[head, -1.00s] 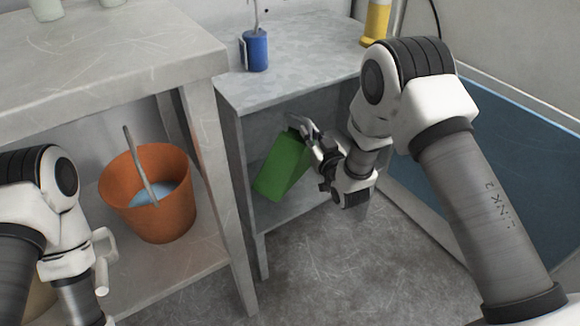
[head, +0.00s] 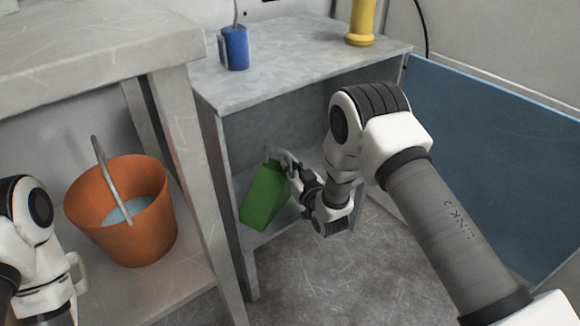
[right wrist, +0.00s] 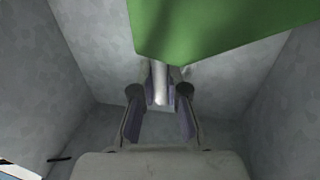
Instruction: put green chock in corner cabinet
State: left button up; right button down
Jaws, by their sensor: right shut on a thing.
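The green chock (head: 264,197) is a green block held tilted in the opening of the grey corner cabinet (head: 290,62). It also fills the top of the right wrist view (right wrist: 215,28). My right gripper (head: 284,160) is shut on the chock's upper part and reaches into the cabinet from the right. The chock's lower end is close to the cabinet's lower shelf (head: 262,236); I cannot tell if it touches.
A blue can (head: 235,48) and a yellow cylinder (head: 361,22) stand on the cabinet top. An orange bucket (head: 125,225) stands on the shelf of the workbench (head: 100,45) at left. A blue panel (head: 490,150) is at right. The floor in front is clear.

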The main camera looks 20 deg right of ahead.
jog(key=c, duration=1.2)
grip_release()
jog(key=shift+s+r, duration=0.1)
jog(key=shift+s, duration=0.2)
jog(key=s+d+p, duration=0.2)
jog(key=s+p, duration=0.3)
jog(key=s, duration=0.6)
jog(key=s+d+f+m+g+h, duration=0.1)
jog(key=s+d+f+g+h, duration=0.1)
jog(key=s+f+g, duration=1.25)
jog(key=s+f+m+g, duration=0.1)
jog(key=s+f+g, duration=0.1)
jog(key=s, duration=1.6)
jog(key=shift+d+g+h, duration=0.3)
jog(key=shift+g, duration=0.35)
